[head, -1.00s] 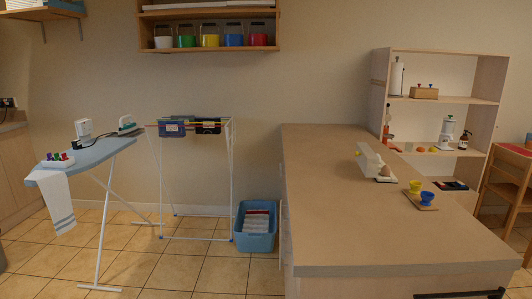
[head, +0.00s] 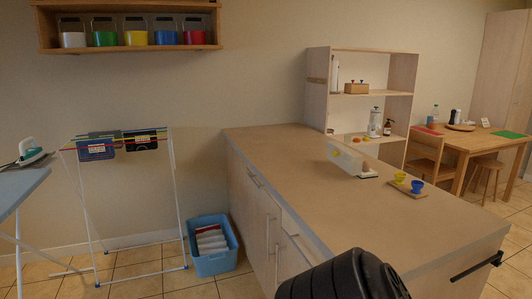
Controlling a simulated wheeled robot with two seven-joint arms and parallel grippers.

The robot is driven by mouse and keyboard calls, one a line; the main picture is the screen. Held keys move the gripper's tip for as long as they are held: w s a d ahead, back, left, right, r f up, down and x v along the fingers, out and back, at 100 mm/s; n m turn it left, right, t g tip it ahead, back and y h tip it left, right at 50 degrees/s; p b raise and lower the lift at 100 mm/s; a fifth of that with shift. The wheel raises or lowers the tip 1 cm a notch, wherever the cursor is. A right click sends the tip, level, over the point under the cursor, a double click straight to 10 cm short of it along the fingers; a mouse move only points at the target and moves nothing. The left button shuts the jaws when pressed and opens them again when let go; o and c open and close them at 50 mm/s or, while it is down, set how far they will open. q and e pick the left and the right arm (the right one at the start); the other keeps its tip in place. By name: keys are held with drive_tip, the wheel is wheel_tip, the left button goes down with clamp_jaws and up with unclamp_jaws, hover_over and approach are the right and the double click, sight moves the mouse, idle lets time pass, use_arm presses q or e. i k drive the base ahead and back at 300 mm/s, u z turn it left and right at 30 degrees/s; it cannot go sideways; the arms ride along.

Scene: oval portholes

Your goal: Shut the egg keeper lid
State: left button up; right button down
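The egg keeper (head: 368,175) stands on the wooden counter, toward its far right side in the head view. Its pale see-through lid (head: 344,158) stands raised at the left of the base, so the keeper is open. A brown egg (head: 366,166) shows at the base. A small yellow spot shows through or on the lid. Neither gripper can be seen. A black ribbed part of my own arm rises at the bottom edge, well short of the keeper.
The counter top (head: 270,160) is mostly bare. A board with yellow and blue egg cups (head: 417,187) lies right of the keeper. A shelf unit (head: 340,75) stands behind. A drying rack (head: 170,165) and blue basket (head: 210,255) stand on the floor at left.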

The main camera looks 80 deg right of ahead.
sight(340, 145)
drive_tip(key=i, duration=0.95)
drive_tip(key=z, duration=2.8)
